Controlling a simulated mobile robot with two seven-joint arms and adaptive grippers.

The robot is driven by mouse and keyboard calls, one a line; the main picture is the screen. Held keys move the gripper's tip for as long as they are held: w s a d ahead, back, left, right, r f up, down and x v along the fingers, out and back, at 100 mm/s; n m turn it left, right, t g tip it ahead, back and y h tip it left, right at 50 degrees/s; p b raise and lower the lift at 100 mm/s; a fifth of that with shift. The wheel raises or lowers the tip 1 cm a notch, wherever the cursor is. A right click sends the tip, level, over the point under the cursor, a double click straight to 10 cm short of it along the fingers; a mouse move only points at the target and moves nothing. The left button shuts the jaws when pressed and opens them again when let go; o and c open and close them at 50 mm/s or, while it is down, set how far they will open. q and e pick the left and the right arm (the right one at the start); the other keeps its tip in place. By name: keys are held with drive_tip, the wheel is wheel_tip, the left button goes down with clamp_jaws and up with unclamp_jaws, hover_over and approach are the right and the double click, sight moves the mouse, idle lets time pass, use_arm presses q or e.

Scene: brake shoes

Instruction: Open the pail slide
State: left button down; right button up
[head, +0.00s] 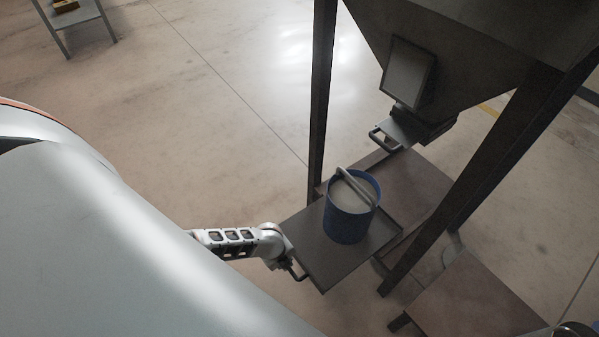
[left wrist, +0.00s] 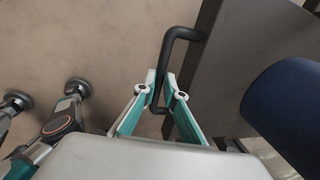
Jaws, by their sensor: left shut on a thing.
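The pail slide (head: 312,262) is a dark flat plate that sticks out from the brown shelf (head: 425,190) under the hopper. A blue pail (head: 345,222) with a pale handle stands upright on it. My left gripper (head: 284,262) is at the slide's near end. The left wrist view shows its two fingers (left wrist: 162,82) closed around the slide's dark bar handle (left wrist: 180,33). That view also shows the slide's plate (left wrist: 225,60) and part of the blue pail (left wrist: 290,110). My right gripper is out of view.
A metal hopper (head: 450,60) on dark legs (head: 322,100) stands above the shelf, with a small gate handle (head: 382,136) at its outlet. A brown platform (head: 475,300) is at lower right. Bare floor (head: 230,130) is open on the left.

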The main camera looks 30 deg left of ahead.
use_arm(q)
drive_tip(key=s+a+p, duration=0.1)
drive_tip(key=s+a, duration=0.1)
drive_tip(key=s, duration=0.5)
drive_tip(key=shift+s+a+p, duration=0.3)
drive_tip(key=shift+p, duration=0.05)
drive_tip(key=shift+f, duration=0.15)
drive_tip(key=c, duration=2.1)
unclamp_jaws()
drive_tip(key=shift+w, duration=0.1)
wheel_tip(320, 180, up, 12)
drive_tip(key=s, duration=0.2)
drive_tip(key=shift+a, duration=0.35)
